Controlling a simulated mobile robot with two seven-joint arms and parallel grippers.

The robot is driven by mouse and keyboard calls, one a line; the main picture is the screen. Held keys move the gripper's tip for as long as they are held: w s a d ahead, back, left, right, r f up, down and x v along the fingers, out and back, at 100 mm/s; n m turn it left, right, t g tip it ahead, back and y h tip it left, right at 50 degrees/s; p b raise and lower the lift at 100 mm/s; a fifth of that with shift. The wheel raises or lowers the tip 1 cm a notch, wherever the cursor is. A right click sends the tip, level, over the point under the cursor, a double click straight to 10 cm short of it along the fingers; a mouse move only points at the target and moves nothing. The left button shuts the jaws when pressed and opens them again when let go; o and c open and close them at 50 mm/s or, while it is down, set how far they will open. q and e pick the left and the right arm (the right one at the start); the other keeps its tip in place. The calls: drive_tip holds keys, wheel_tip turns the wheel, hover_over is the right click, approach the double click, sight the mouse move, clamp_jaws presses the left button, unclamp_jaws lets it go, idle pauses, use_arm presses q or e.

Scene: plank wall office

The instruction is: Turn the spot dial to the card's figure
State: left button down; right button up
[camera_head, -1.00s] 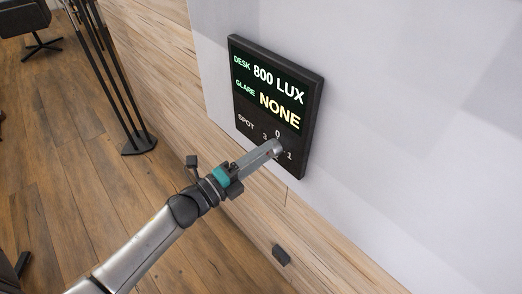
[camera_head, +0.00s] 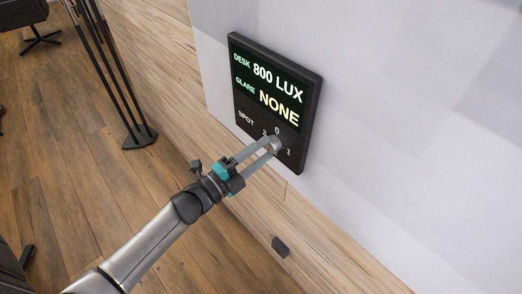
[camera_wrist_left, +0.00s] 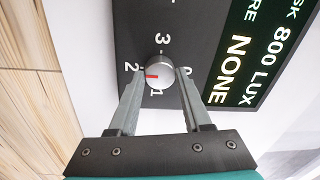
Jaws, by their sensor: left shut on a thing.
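The spot dial (camera_wrist_left: 160,72) is a small round silver knob with a red mark, low on the black wall panel (camera_head: 314,108). In the wrist view its red mark points left, towards the figure 2. The figures 0, 1, 2 and 3 stand around it. My left gripper (camera_head: 274,143) reaches the dial from the lower left. In the wrist view its fingers (camera_wrist_left: 160,73) are shut on the dial, one on each side. In the head view the fingers partly cover the dial. I see no card. My right gripper is out of view.
The panel's screen reads DESK 800 LUX (camera_head: 278,82) and GLARE NONE (camera_head: 279,108). A small dark box (camera_head: 281,246) sits on the plank wall below. A black stand (camera_head: 140,137) and a chair (camera_head: 40,40) are on the wooden floor at the left.

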use_arm(q)
drive_tip(key=shift+c, duration=1.7)
unclamp_jaws()
drive_tip(key=shift+s+a, duration=0.1)
drive_tip(key=r+v, duration=0.1)
drive_tip(key=v, duration=1.4)
drive_tip(key=shift+f, duration=0.5)
drive_tip(key=shift+f, duration=0.1)
